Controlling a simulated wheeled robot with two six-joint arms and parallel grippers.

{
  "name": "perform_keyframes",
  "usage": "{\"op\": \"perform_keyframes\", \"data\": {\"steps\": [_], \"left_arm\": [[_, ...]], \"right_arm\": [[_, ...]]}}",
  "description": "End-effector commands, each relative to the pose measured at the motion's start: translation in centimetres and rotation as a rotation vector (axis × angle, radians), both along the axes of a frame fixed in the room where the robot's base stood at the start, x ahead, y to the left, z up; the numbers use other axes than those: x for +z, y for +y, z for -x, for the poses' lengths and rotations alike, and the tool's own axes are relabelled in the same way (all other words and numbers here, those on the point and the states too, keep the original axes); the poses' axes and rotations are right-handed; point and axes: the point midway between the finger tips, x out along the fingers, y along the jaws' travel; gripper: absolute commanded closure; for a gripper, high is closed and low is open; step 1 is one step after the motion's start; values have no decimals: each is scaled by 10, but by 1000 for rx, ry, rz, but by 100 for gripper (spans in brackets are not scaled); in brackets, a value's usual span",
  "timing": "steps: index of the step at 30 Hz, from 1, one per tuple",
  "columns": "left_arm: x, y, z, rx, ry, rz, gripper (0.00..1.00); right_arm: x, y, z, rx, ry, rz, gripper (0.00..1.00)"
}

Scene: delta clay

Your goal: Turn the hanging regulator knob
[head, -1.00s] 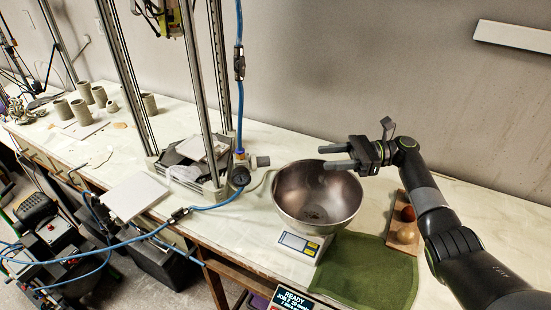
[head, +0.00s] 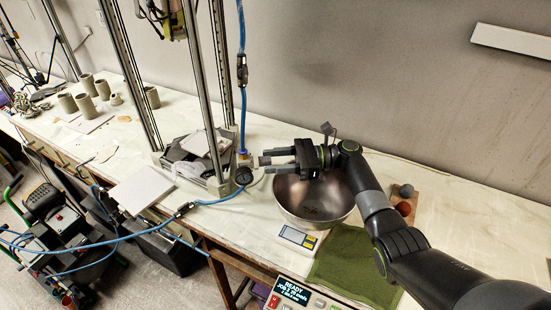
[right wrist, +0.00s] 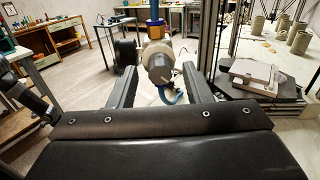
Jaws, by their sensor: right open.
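The regulator (head: 243,158) hangs on a blue hose beside the metal frame, above the bench. In the right wrist view its pale body and grey round knob (right wrist: 160,71) show ahead, between the two fingers. Its dark round gauge (head: 243,175) hangs at its lower side. My right gripper (head: 266,162) is open, its fingertips pointing left at the regulator, close to its right side. In the head view the fingers hide the knob. In the right wrist view nothing is visibly gripped by the right gripper (right wrist: 160,84).
The frame's upright (head: 201,90) stands left of the regulator. A blue hose crosses the front.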

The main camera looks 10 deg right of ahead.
Motion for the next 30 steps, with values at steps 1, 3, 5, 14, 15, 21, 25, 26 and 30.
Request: {"op": "perform_keyframes", "data": {"steps": [1, 3, 5, 14, 15, 21, 25, 26, 30], "left_arm": [[0, -1, -1, 0, -1, 1, 56], [0, -1, -1, 0, -1, 1, 56], [0, -1, -1, 1, -1, 2, 56], [0, -2, -1, 1, -1, 2, 56], [-1, -2, -1, 1, -1, 2, 56], [-19, -2, -1, 1, -2, 2, 56], [-28, -2, -1, 1, -2, 2, 56], [-29, -2, -1, 1, -2, 2, 56], [-30, -2, -1, 1, -2, 2, 56]], "right_arm": [[0, 0, 0, 0, 0, 0, 55], [0, 0, 0, 0, 0, 0, 55], [0, 0, 0, 0, 0, 0, 63], [0, -1, 0, 0, -1, 0, 100], [0, -1, 0, 0, -4, 0, 100], [-5, -1, 0, 0, -121, -1, 100], [-4, -1, -1, 0, -208, -2, 100], [-3, -1, -1, 0, -222, -3, 100], [-1, -1, -1, -1, -251, -3, 100]]}}
